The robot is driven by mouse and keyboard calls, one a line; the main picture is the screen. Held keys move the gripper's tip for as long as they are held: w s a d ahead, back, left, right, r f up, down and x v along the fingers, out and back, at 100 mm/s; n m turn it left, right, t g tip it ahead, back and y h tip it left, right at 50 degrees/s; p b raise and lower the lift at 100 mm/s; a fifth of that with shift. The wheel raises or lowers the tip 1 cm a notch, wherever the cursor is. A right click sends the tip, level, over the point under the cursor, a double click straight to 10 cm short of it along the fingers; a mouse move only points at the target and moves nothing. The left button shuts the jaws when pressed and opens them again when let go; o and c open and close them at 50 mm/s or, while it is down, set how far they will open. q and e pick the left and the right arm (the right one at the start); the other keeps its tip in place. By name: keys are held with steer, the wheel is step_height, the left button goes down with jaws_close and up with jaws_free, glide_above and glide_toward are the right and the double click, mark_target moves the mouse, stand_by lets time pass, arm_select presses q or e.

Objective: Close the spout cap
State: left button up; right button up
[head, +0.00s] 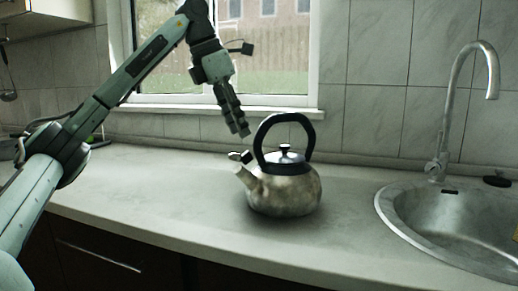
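A worn metal kettle (287,192) with a black arched handle and a lid with a dark knob stands upright on the counter. Its spout points up and to the left. The spout cap (240,156) shows at the spout tip, tilted up off the opening. My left gripper (243,133) hangs pointing down, a little above the spout cap and left of the handle, apparently apart from both. Its fingers look close together, and nothing shows between them; I cannot tell if they are fully shut.
The counter (170,200) is clear in front and to the left of the kettle. A steel sink (385,205) with a tall faucet (452,110) is at the right. A window (275,60) and tiled wall stand behind. A wall cupboard is at the upper left.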

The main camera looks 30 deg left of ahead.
mark_target(247, 151)
arm_select(q)
steer(key=x, duration=0.7)
steer(key=shift+f, duration=0.1)
steer(key=shift+c, duration=0.6)
jaws_close()
